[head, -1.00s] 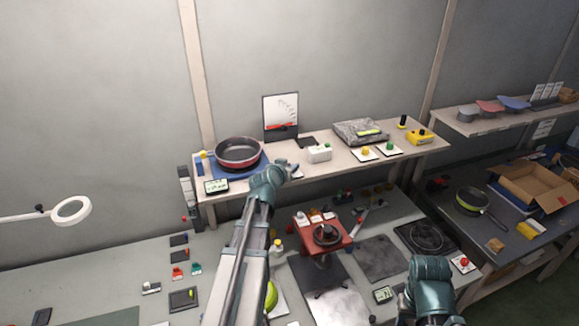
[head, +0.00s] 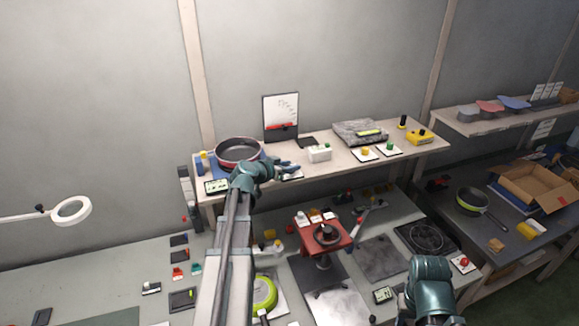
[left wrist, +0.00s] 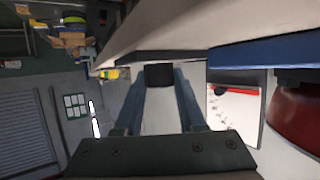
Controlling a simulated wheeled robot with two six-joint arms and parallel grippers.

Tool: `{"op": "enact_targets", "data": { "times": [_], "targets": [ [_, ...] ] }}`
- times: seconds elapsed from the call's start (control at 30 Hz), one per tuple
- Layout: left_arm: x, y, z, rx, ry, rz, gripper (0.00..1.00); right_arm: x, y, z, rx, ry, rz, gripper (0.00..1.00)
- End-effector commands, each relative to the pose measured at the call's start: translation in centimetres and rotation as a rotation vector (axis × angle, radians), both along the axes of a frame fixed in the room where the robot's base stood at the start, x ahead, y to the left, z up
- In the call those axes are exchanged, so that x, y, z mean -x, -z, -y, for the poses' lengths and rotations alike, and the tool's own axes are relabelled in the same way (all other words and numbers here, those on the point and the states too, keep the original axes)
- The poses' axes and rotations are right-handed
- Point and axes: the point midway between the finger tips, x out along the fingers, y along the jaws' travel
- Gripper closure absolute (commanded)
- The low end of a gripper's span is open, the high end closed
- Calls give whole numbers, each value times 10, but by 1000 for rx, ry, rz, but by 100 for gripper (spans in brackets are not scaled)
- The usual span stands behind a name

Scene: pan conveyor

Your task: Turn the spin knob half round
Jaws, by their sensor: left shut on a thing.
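My left gripper (head: 287,168) reaches low over the shelf, just right of the pan. In the left wrist view its two fingers (left wrist: 160,82) are shut on a small black block, apparently the spin knob (left wrist: 159,75). A pale surface shows between the fingers. In the head view the knob is hidden by the gripper, and only part of a white plate (head: 293,178) shows beside it. How far the knob is turned cannot be seen. My right arm is at the lower right of the head view; its gripper is not visible.
The red-rimmed pan (head: 238,152) sits on a blue mat close to the left gripper. A panel with a chart (head: 280,112) stands behind. A white box with a green button (head: 319,154) is to the right. A red stand (head: 333,240) is below.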

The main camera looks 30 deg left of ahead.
Motion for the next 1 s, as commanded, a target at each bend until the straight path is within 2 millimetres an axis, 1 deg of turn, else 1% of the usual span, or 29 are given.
{"op": "enact_targets", "data": {
  "times": [0.3,0.33,0.4,0.5,0.8,0.87,0.97,1.0],
  "targets": [
    [2,2,1,-3,5,-7,100,0,1,0,0,0,0,50],
    [2,2,1,-3,5,-7,59,0,1,0,0,0,0,50],
    [1,2,1,-3,4,-6,47,0,1,0,0,0,0,50],
    [1,1,1,-2,4,-5,31,0,1,0,0,0,0,50],
    [2,0,0,-1,1,-3,31,0,-1,0,0,0,0,50],
    [6,-2,0,-1,0,-3,31,0,-3,0,0,0,0,50],
    [19,-9,-1,-1,-1,-3,31,0,-10,0,0,-1,0,50],
    [27,-13,-2,-2,-1,-3,31,0,-13,0,0,-1,0,50]
  ]
}}
